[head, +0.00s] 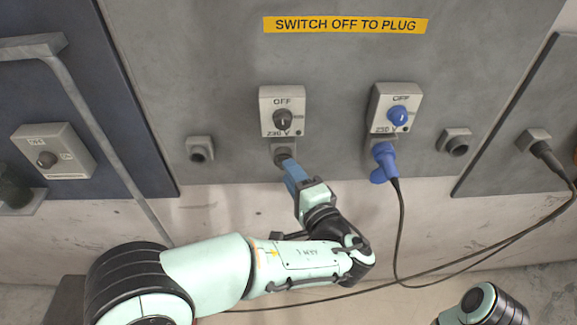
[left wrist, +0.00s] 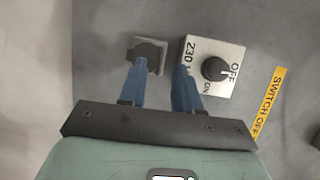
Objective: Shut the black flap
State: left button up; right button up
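The black flap (left wrist: 147,51) shows in the left wrist view as a dark round piece at a grey socket. In the head view the flap (head: 284,153) is a small dark shape under the left switch box, partly hidden by my gripper. I cannot tell how far it stands open. My left gripper (head: 289,165) is just below and in front of that socket (head: 283,146). In the left wrist view my left gripper (left wrist: 160,70) has its blue fingers apart with nothing between them. One fingertip is close to the socket; contact is unclear. My right gripper is out of view.
The left switch box (head: 282,111) reads OFF above the socket. To its right, a blue plug (head: 383,163) with a hanging black cable (head: 402,230) sits under another switch box (head: 395,107). Capped-looking grey sockets (head: 200,149) (head: 454,142) flank them. A grey pipe (head: 95,130) runs at left.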

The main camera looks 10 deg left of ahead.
pick_arm(q)
jog(key=shift+x, duration=1.15)
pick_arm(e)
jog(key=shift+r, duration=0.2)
pick_arm(q)
grip_shut()
jog(key=shift+w+a+r+m+g+h+p, duration=0.1)
jog(key=shift+w+r+m+g+h+p, duration=0.4)
jog(key=shift+p, duration=0.65)
jog(key=shift+s+f, duration=0.15)
jog(key=shift+s, duration=0.05)
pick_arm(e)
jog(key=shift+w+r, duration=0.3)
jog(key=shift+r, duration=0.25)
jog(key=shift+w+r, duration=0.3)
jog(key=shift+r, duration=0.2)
